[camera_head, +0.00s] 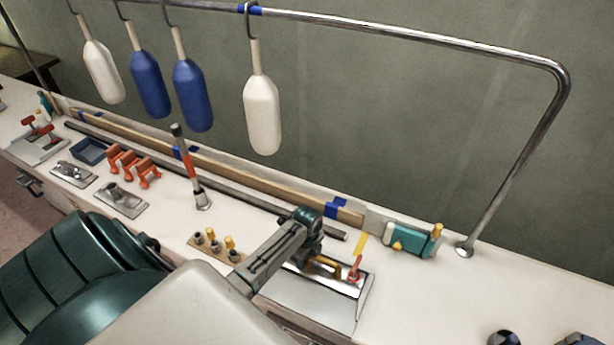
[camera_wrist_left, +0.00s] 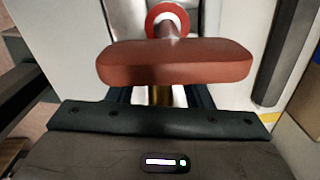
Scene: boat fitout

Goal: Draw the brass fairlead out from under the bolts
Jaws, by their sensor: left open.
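The brass fairlead (camera_head: 322,267) shows as a golden piece on a grey metal block (camera_head: 345,303), partly hidden by my left arm. A red T-handled bolt (camera_head: 355,270) stands upright at its right end. My left gripper (camera_head: 318,256) is open over the left part of the fairlead. In the left wrist view a red T-handle (camera_wrist_left: 175,62) fills the middle, close to the camera. A red ring-like part (camera_wrist_left: 167,18) lies beyond it. A strip of brass (camera_wrist_left: 161,95) shows below the handle. The fingertips are mostly hidden there, and I cannot tell whether they touch the brass. My right gripper is not seen.
A board with several capped bolts (camera_head: 216,245) lies left of the block. A teal item (camera_head: 410,238) stands at the right by the rail foot (camera_head: 464,248). White and blue fenders (camera_head: 262,104) hang from the rail.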

